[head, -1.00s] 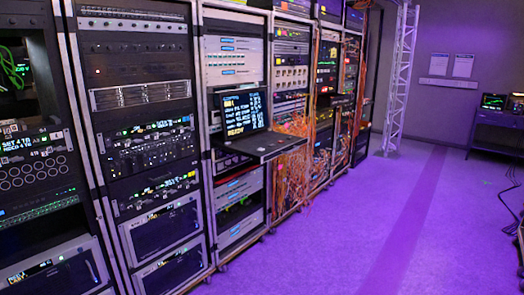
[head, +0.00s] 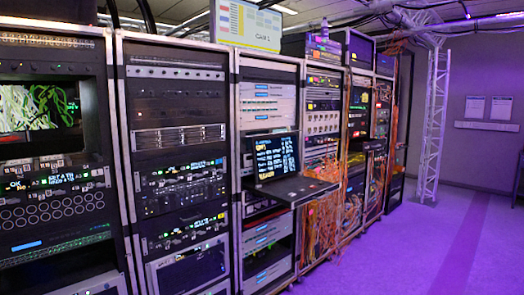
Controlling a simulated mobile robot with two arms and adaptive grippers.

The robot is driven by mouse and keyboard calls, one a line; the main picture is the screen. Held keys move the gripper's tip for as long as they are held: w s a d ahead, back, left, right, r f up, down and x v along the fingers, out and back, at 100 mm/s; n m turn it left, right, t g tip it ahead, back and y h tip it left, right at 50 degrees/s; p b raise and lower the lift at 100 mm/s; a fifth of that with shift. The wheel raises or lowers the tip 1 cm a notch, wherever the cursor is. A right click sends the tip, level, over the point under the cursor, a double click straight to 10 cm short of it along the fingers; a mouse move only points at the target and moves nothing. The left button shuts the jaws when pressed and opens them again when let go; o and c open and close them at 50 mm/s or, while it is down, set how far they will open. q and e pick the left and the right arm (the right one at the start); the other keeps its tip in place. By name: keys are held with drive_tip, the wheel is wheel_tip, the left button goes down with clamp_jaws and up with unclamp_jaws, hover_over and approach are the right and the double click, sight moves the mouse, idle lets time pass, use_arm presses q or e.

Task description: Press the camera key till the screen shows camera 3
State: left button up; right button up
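A monitor (head: 40,107) in the leftmost rack shows a picture of pale green and white cables. No camera number is readable on it. Below it a panel (head: 50,178) carries a small lit text display and small controls, then a panel of several round rings (head: 50,211). A pull-out console screen (head: 275,156) in the third rack shows yellow and white text too small to read. I cannot tell which control is the camera key. Neither of my grippers is in view.
A row of equipment racks runs from the left into the distance. The console's shelf (head: 298,190) juts out into the aisle. Orange cables (head: 322,230) hang beyond it. A white truss (head: 434,125) stands at the row's end. The purple-lit floor (head: 400,250) at right is clear.

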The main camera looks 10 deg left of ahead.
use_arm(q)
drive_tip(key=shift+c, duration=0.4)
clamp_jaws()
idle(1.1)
